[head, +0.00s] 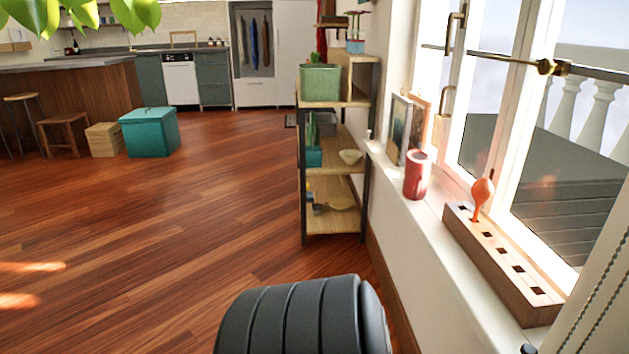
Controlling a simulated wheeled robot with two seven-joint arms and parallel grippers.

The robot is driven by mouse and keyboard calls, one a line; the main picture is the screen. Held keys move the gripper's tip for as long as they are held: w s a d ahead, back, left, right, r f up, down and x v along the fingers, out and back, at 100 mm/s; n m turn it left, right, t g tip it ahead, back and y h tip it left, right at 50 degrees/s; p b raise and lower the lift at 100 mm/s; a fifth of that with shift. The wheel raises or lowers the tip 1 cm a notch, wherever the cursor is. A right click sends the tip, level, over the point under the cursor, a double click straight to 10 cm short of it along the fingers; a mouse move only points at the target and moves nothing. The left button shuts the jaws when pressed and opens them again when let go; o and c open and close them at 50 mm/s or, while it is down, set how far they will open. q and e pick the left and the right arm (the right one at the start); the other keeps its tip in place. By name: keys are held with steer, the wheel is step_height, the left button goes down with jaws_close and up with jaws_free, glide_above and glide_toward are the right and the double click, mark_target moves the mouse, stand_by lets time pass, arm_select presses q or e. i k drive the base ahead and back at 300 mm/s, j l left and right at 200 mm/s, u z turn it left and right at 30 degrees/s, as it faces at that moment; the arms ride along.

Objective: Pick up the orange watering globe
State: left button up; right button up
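The orange watering globe (482,195) stands in the far end of a long wooden block (503,258) on the white window sill. Its rounded bulb is up and its narrow stem goes down into the block, so the lower end is hidden. Neither of my grippers shows in the head view.
A red cylindrical can (417,175) and picture frames (400,128) stand farther along the sill (440,226). The open window (497,120) is beside the globe. A shelf unit (333,178) stands left of the sill. A dark ribbed shape, unclear what, fills the bottom middle.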

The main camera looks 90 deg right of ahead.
mark_target(482, 190)
steer(key=z, duration=3.75)
